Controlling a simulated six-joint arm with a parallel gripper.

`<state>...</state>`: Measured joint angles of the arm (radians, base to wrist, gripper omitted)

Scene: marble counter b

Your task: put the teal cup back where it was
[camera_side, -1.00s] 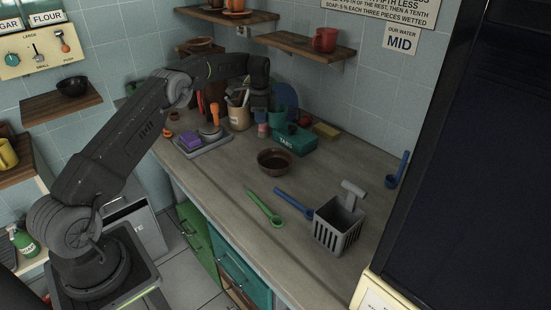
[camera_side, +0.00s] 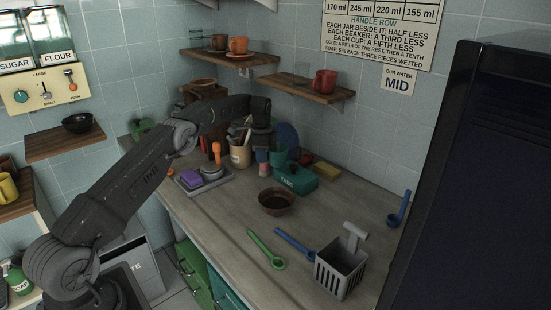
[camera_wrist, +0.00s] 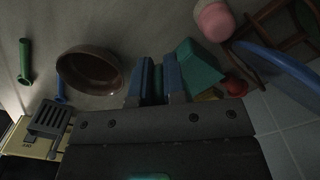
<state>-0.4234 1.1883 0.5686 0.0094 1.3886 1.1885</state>
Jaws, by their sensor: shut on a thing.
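The teal cup (camera_side: 279,157) shows in the side view just right of and below my gripper (camera_side: 264,150), at the back of the counter. It is behind the teal TABS box (camera_side: 297,181) and in front of a blue disc. In the wrist view my two blue fingers (camera_wrist: 159,82) are close together, with a narrow strip of dark teal (camera_wrist: 158,82) between them. My gripper is shut on the teal cup, though the palm hides most of it there. The box (camera_wrist: 200,65) lies just right of the fingers.
A pink-topped item (camera_wrist: 213,20) and a utensil crock (camera_side: 240,154) stand close by. A brown bowl (camera_side: 277,201), green scoop (camera_side: 266,250), blue scoop (camera_side: 294,242) and grey basket (camera_side: 340,272) lie nearer. Wall shelves hold orange cups (camera_side: 238,45) and a red cup (camera_side: 325,82).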

